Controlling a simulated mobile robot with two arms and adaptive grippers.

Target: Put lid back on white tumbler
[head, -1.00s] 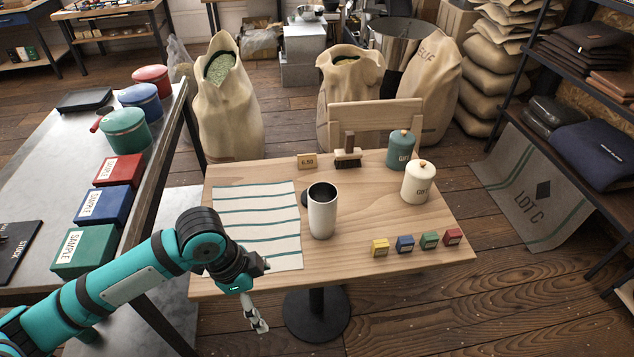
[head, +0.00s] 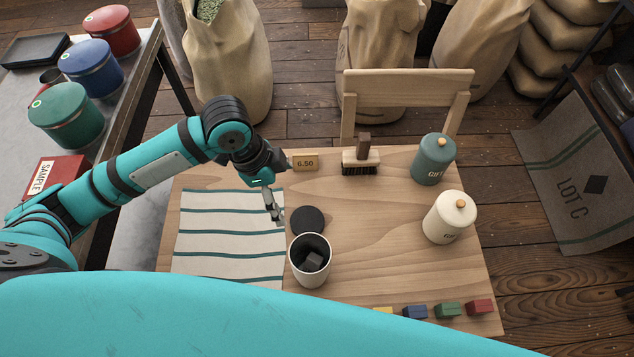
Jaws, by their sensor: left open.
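The white tumbler (head: 307,277) stands upright on the wooden table, with its top open. A dark grey blocky shape (head: 314,260) shows inside it. A round black lid (head: 308,219) lies on the table just behind the tumbler, close to its rim in the picture. My left gripper (head: 276,211) is open and empty, pointing down just left of the lid, over the right edge of the striped cloth (head: 225,226). It appears apart from the lid, though its exact height is hard to tell. My right gripper is not in view.
Small coloured blocks (head: 447,310) line the front edge, partly hidden by my teal body. The table's middle right is clear.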

